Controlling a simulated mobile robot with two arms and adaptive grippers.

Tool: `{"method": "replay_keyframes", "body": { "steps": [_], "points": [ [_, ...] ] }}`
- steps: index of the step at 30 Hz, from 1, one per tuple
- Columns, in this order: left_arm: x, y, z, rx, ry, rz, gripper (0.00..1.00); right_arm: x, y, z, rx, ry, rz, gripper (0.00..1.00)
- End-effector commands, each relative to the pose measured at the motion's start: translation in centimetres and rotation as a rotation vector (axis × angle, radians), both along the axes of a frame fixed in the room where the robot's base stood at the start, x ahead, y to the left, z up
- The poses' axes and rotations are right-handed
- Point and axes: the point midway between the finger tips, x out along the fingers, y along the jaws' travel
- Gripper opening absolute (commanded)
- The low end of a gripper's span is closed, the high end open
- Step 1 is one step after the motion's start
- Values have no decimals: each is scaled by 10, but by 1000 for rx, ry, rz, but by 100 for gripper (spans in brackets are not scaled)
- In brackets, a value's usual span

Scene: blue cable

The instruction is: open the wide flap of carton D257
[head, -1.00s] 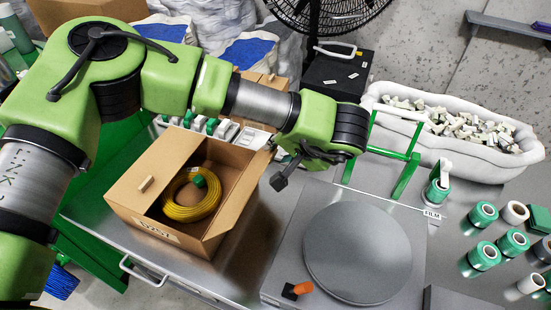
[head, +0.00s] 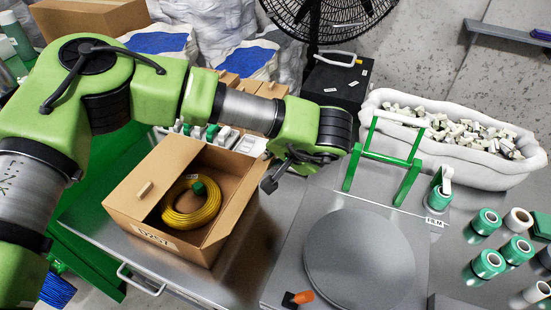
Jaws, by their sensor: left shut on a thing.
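Carton D257 (head: 150,208) is a brown cardboard box on the grey bench, its top open, with a label on its front wall. A coil of yellow cable (head: 180,219) with a green tie lies inside. The wide flap (head: 238,203) stands on the carton's right side, slanting up and outward. My left gripper (head: 272,178) is at the upper right corner of this flap, pointing down, and is shut on it. The contact itself is partly hidden by the gripper and is small in view. My right gripper is not in view.
A round grey plate (head: 360,262) and an orange-handled thing (head: 302,297) are right of the carton. A green frame (head: 393,155) stands behind the plate. A white bin of scraps (head: 450,140) is at the back, and several tape rolls (head: 487,264) are at the right.

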Motion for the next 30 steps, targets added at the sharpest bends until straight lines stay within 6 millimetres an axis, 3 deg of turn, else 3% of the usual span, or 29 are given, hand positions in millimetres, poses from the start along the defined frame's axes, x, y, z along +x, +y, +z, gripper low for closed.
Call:
{"method": "replay_keyframes", "body": {
  "steps": [15, 30],
  "points": [
    [17, 44, 22, -347, 144, 6, 0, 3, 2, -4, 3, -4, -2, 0],
    [20, 52, 27, -417, 171, -1, 0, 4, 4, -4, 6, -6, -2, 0]
  ]
}}
